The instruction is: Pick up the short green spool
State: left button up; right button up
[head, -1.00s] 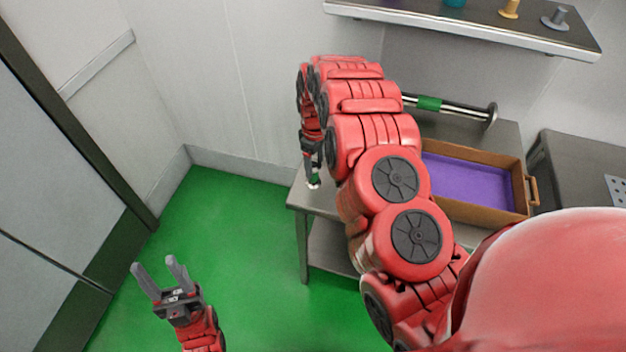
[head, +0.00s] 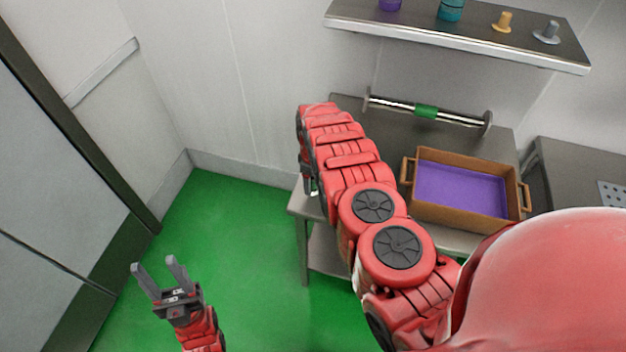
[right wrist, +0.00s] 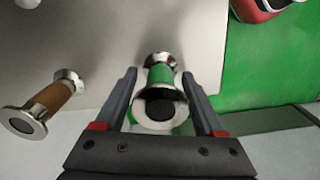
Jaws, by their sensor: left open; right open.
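The short green spool (right wrist: 161,75) has silver flanged ends and a green middle, and it shows in the right wrist view. My right gripper (right wrist: 160,73) is open, with one finger on each side of the spool; I cannot tell whether either finger touches it. In the head view my right arm hides most of that gripper and the spool. My left gripper (head: 155,262) is open and empty at the lower left of the head view, over the green floor.
A spool with a brown middle (right wrist: 47,101) stands left of the green one. On the steel table (head: 385,135) are a long silver roller with a green band (head: 427,111) and a brown tray with purple lining (head: 412,205). A shelf (head: 440,42) with several items hangs above.

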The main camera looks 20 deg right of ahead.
grip_shut()
dwell(0.3)
